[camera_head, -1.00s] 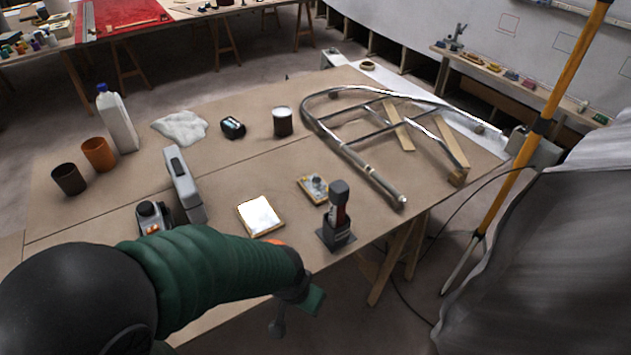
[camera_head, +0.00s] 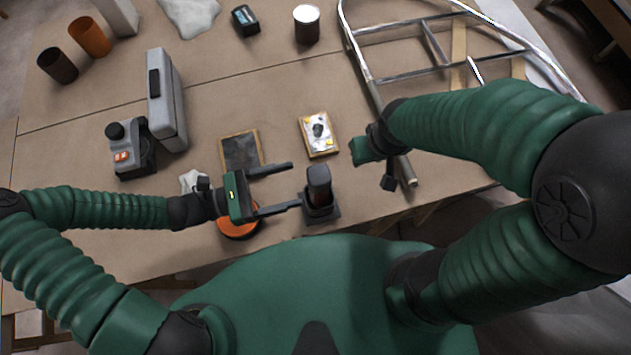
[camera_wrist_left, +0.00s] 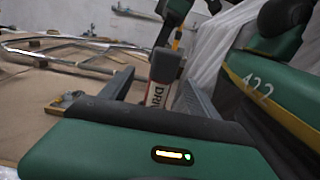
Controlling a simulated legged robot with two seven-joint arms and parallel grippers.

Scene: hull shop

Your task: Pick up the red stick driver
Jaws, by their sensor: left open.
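The stick driver (camera_head: 318,184) stands upright in a dark square stand (camera_head: 326,212) near the table's front edge. It has a dark body with little red showing from above. In the left wrist view the driver (camera_wrist_left: 158,80) shows a white label with dark letters and a red band. My left gripper (camera_head: 293,186) is open and empty, coming in from the left with its fingertips close to the driver. In the wrist view the driver appears between the two fingers; contact cannot be told. My right gripper (camera_head: 376,166) hovers to the right of the driver, its jaws unclear.
A small framed board (camera_head: 318,134) and a dark framed panel (camera_head: 240,152) lie behind the driver. An orange round thing (camera_head: 238,227) is partly under my left gripper. A grey case (camera_head: 172,100) stands left; a metal tube frame (camera_head: 405,60) lies right.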

